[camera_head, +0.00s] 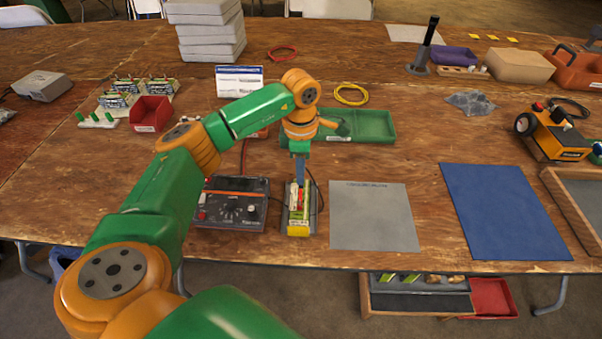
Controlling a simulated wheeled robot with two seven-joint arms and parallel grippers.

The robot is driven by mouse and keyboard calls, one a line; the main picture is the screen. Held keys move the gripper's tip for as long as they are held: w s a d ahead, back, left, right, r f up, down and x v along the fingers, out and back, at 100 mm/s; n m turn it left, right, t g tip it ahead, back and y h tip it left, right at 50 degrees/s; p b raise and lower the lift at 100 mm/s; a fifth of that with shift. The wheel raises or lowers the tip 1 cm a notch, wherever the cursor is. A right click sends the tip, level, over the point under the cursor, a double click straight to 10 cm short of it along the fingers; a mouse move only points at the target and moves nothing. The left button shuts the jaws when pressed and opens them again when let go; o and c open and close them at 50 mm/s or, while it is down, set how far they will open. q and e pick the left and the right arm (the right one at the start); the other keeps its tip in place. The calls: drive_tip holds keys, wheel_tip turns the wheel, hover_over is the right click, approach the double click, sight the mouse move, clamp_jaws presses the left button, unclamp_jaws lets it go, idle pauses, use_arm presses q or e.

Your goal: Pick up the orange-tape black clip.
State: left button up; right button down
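My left arm reaches in from the left, and its gripper (300,182) points down over a narrow tray with a yellow-ended battery-like block (298,230). The fingers overlap the far part of this tray, and I cannot tell whether they are open or shut. A black lead (320,192) curves down at the tray's right side. I cannot make out the orange-tape black clip; it may be too small or hidden by the gripper. My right gripper is not in view.
A dark meter box (232,202) with knobs stands just left of the narrow tray. A grey mat (373,216) and a blue mat (503,211) lie to the right. A green tray (368,127) sits behind, near a yellow cable ring (351,95).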

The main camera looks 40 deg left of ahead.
use_arm(q)
clamp_jaws()
drive_tip(key=shift+w, duration=0.1)
drive_tip(key=shift+r, duration=0.45)
drive_tip(key=s+d+r, duration=0.9)
drive_tip(key=s+r, duration=0.1)
drive_tip(key=r, duration=0.2)
drive_tip(key=shift+d+b, duration=0.35)
drive_tip(key=shift+b, duration=0.1)
